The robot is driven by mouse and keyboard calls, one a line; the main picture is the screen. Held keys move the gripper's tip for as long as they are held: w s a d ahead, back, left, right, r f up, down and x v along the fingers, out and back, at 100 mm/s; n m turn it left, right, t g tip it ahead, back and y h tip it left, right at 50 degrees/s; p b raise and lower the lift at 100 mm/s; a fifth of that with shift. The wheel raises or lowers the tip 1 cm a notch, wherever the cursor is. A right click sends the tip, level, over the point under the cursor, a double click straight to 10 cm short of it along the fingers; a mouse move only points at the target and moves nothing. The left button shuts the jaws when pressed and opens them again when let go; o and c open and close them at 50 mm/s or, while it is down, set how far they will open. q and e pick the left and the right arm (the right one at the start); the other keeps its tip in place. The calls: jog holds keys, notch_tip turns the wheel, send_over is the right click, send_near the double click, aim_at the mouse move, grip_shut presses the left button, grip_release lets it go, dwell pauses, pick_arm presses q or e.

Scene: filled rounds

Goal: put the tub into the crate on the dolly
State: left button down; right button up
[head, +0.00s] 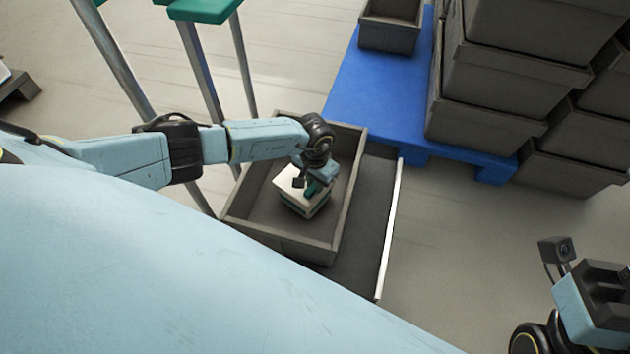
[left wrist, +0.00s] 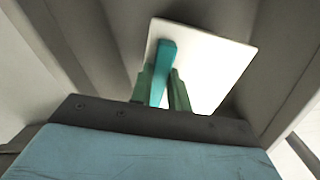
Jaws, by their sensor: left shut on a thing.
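The tub (head: 293,189) is a small box with a white lid and a dark green lower part. It is inside the grey crate (head: 345,215), which stands on the dark dolly (head: 374,215). My left gripper (head: 312,187) reaches down into the crate and is shut on the tub at its top. In the left wrist view the white lid (left wrist: 215,62) shows with a teal handle (left wrist: 163,70) between the green fingers. Whether the tub touches the crate floor I cannot tell. My right gripper (head: 603,285) is at the lower right, away from the crate; its fingers do not show clearly.
A blue pallet (head: 375,85) lies behind the dolly, with stacked grey crates (head: 500,85) on its right and a small open bin (head: 388,35) at the back. Metal legs of a green-topped stand (head: 195,70) rise left of the crate. Floor is clear at right centre.

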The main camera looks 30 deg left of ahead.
pick_arm(q)
jog(key=shift+f, duration=0.15)
jog(key=c, duration=0.8)
grip_release()
jog(key=shift+o, duration=0.2)
jog(key=shift+r+p, duration=2.6)
jog(key=shift+r, duration=0.95)
jog(key=shift+f, duration=0.1)
